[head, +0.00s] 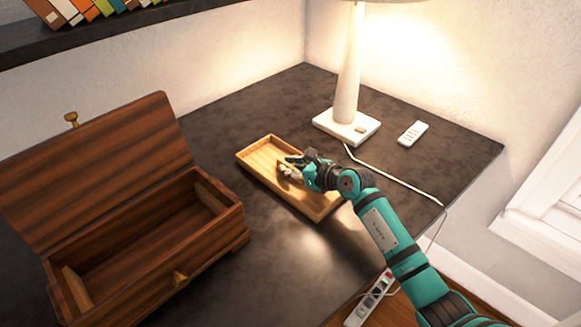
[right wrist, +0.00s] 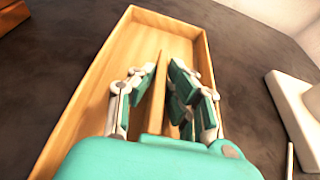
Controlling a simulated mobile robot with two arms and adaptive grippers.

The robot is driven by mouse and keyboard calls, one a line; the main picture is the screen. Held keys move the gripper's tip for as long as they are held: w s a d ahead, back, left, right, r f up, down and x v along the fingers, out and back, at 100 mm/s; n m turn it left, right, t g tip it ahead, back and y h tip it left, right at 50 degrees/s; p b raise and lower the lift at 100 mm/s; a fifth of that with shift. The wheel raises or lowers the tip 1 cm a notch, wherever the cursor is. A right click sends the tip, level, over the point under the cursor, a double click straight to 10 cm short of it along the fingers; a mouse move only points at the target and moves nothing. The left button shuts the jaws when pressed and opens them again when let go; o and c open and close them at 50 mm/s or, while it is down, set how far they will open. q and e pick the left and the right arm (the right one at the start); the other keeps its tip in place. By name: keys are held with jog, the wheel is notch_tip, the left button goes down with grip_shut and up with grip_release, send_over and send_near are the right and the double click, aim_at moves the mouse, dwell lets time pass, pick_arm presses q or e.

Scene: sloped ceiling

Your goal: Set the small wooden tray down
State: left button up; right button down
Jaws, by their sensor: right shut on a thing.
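The small wooden tray (head: 262,160) is light brown, shallow and long, and appears level at the desk's surface between the dark box and the lamp. I cannot tell whether its underside touches the desk. My right gripper (head: 292,168) reaches down inside the tray. In the right wrist view the fingers (right wrist: 164,90) close from both sides on a thin upright wooden piece in the middle of the tray (right wrist: 125,50). The palm hides the near part of the tray there, and my arm covers its right end in the head view. My left gripper is not in view.
A dark desk (head: 225,115) carries an open lidded wooden box (head: 215,258) at the left. A lamp (head: 346,128) and a white remote (head: 412,132) stand behind and right. A cable crosses to the right edge. A power strip (head: 368,300) is lower down. Bare desk surrounds the tray.

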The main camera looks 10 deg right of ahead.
jog(key=c, duration=1.4)
grip_release()
jog(key=shift+o, duration=0.2)
jog(key=shift+s+d+r, duration=0.1)
jog(key=shift+s, duration=0.05)
notch_tip(320, 180, up, 5)
send_over(322, 197)
jog(key=shift+f, duration=0.2)
jog(key=shift+f, duration=0.1)
